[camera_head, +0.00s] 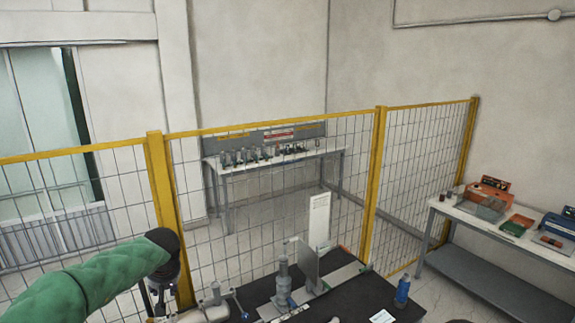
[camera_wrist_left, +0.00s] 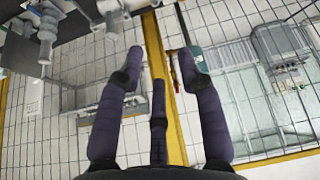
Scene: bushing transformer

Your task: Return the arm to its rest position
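My left arm, in a green sleeve, comes in from the lower left of the head view. Its gripper (camera_head: 158,300) hangs downward at the left end of the black table (camera_head: 360,295), partly cut off by the bottom edge. In the left wrist view the dark fingers of the left gripper (camera_wrist_left: 160,62) stand apart with nothing between them. A grey bushing-like part (camera_head: 283,285) stands upright on the table, to the right of the gripper and apart from it. My right gripper is not in view.
A yellow-framed mesh fence (camera_head: 380,180) stands behind the black table, close to my left arm. A blue bottle (camera_head: 402,290) and an upright grey plate (camera_head: 306,265) stand on the table. A side table (camera_head: 450,212) with boxes is at right; a back bench (camera_head: 280,160) is beyond the fence.

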